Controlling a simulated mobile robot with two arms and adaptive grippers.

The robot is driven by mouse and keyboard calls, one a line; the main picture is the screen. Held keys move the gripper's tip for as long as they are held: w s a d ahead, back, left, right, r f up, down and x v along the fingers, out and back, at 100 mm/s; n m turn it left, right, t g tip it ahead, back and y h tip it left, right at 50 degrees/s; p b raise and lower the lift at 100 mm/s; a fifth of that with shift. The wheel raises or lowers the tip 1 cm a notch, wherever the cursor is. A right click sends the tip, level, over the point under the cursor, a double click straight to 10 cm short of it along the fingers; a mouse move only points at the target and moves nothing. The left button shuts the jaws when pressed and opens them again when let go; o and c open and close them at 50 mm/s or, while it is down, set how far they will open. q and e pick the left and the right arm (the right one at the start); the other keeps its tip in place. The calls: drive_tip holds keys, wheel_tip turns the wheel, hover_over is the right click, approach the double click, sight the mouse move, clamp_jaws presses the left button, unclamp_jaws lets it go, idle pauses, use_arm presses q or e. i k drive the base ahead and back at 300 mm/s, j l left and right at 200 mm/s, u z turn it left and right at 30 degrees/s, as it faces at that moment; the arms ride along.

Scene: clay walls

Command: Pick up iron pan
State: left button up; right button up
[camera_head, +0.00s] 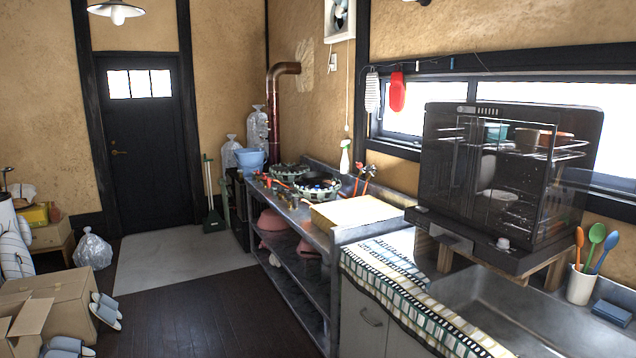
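I cannot make out a clear iron pan in the head view. The gas burners (317,189) on the far part of the metal counter (315,235) have dark and coloured items around them, too small to tell apart. Reddish rounded vessels (271,220) sit on the shelf under the counter, and I cannot tell whether any is a pan. Neither of my grippers shows in this view.
A cutting board (354,212), a sink (520,305) and a dark dish dryer (505,175) line the right side. Cardboard boxes (45,305), slippers (105,309) and a plastic bag (92,248) lie at left. The dark floor (200,315) between is clear.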

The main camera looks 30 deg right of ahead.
sight(315, 178)
drive_tip(key=i+l, duration=0.1)
drive_tip(key=i, duration=2.6)
drive_tip(key=i+z, duration=0.15)
drive_tip(key=i, duration=0.35)
drive_tip(key=i+j+z, duration=0.15)
drive_tip(key=i, duration=0.3)
drive_tip(key=i+j+z, duration=0.15)
drive_tip(key=i, duration=0.3)
drive_tip(key=i+j+z, duration=0.2)
drive_tip(key=i, duration=0.25)
drive_tip(key=j, duration=0.1)
